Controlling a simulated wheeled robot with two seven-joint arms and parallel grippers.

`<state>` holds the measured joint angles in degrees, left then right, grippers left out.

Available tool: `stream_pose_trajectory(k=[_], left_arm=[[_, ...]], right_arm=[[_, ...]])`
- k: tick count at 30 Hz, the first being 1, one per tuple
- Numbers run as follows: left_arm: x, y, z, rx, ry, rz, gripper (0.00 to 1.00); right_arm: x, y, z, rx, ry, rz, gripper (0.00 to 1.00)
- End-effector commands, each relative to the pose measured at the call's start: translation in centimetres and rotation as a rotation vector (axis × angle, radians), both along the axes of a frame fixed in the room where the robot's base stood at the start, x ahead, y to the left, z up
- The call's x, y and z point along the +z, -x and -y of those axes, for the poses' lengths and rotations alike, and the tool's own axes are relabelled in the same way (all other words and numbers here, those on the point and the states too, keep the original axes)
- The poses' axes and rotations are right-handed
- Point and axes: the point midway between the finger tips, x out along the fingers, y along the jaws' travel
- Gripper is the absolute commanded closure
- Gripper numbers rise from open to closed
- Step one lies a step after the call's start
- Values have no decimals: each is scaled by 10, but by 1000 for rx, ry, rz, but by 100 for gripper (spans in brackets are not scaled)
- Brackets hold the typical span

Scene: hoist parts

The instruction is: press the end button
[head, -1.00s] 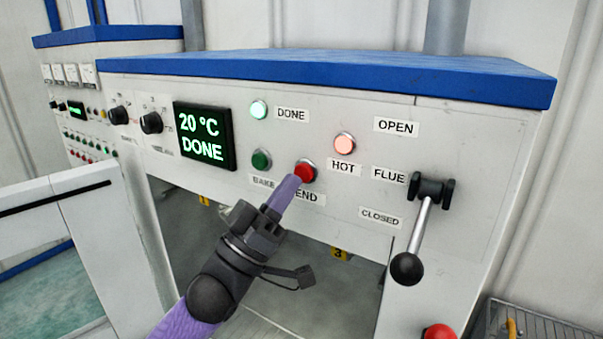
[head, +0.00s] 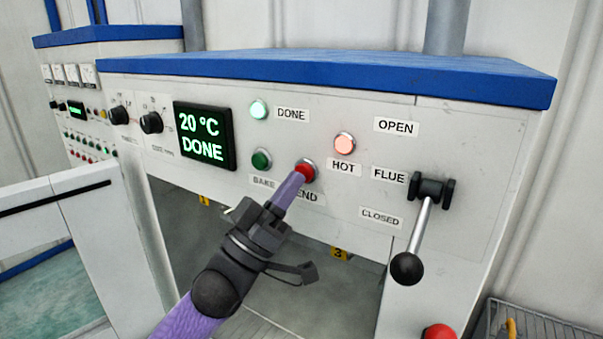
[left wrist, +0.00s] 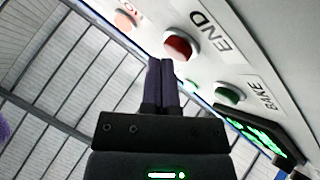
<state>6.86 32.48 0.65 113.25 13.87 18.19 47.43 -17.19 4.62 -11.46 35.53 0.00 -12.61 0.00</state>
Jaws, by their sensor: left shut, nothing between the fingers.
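The red END button (head: 306,170) sits on the white front panel, above its END label (head: 308,197). It also shows in the left wrist view (left wrist: 180,45). My left gripper (head: 295,180) is shut and empty, its purple fingertips at the lower left edge of the button in the head view. In the left wrist view the fingertips (left wrist: 160,62) appear just short of the button; whether they touch it I cannot tell. My right gripper is not in view.
The green BAKE button (head: 261,160) is left of the END button. The display (head: 204,136) reads 20 °C DONE. The DONE lamp (head: 259,110) and HOT lamp (head: 344,144) are lit. The flue lever (head: 421,228) hangs down at right, by CLOSED.

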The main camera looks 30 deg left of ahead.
Motion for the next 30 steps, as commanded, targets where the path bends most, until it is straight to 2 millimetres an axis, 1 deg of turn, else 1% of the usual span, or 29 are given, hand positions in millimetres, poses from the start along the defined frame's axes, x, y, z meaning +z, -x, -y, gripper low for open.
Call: stream_pose_trajectory(k=[23, 30], left_arm=[[0, -9, 1, 0, 0, 0, 100], [0, -9, 1, 0, 0, 0, 100]], right_arm=[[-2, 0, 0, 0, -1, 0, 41], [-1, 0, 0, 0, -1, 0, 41]])
